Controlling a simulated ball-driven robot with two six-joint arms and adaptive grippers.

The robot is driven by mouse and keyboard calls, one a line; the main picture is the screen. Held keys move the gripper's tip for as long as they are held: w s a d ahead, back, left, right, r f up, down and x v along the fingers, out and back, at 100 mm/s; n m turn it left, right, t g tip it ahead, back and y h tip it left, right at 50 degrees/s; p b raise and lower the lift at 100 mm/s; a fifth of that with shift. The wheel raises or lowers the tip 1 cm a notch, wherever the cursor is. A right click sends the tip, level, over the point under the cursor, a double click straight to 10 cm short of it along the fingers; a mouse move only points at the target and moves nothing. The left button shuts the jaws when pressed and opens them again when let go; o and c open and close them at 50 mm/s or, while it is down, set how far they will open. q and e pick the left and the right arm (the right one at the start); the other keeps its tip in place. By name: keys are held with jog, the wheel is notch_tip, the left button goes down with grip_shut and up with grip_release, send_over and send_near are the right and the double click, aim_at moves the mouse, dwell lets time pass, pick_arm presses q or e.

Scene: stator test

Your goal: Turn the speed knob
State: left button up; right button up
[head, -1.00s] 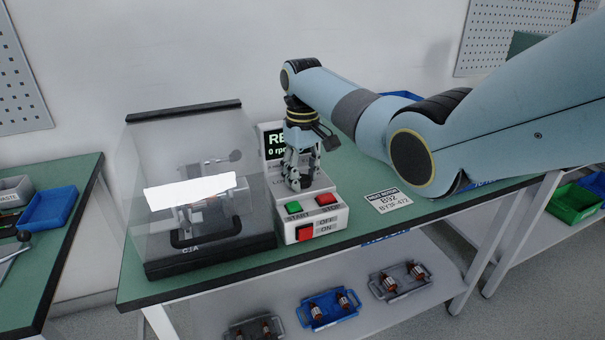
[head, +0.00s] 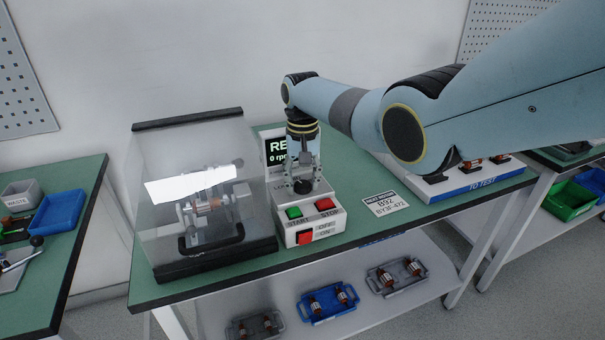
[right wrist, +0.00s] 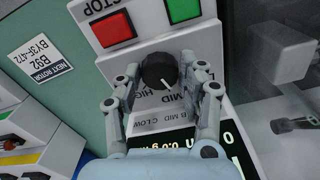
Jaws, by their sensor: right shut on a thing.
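The speed knob (right wrist: 158,70) is round and black with a white pointer line, on the sloped face of the white control box (head: 311,232). It also shows in the head view (head: 302,187). My right gripper (right wrist: 160,72) points down over the box, its two fingers on opposite sides of the knob and shut on it. In the right wrist view, the pointer tilts toward the labels by the fingers; LOW, MID and HIGH lettering is partly hidden. The display (head: 277,148) reads 0 rpm. My left gripper is out of view.
Green START (head: 293,212) and red STOP (head: 324,204) buttons sit just before the knob, with a red OFF/ON switch (head: 304,237) below. A clear-covered test rig (head: 205,215) stands close at left. A NEXT ROTOR card (head: 385,204) lies at right.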

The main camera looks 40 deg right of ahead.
aim_at(302, 184)
jog(key=shift+r+m+p, duration=0.1)
jog(key=shift+m+p, duration=0.45)
jog(key=shift+m, duration=1.15)
jog(key=o, duration=1.2)
notch_tip(302, 184, up, 12)
jog(key=shift+f, duration=0.1)
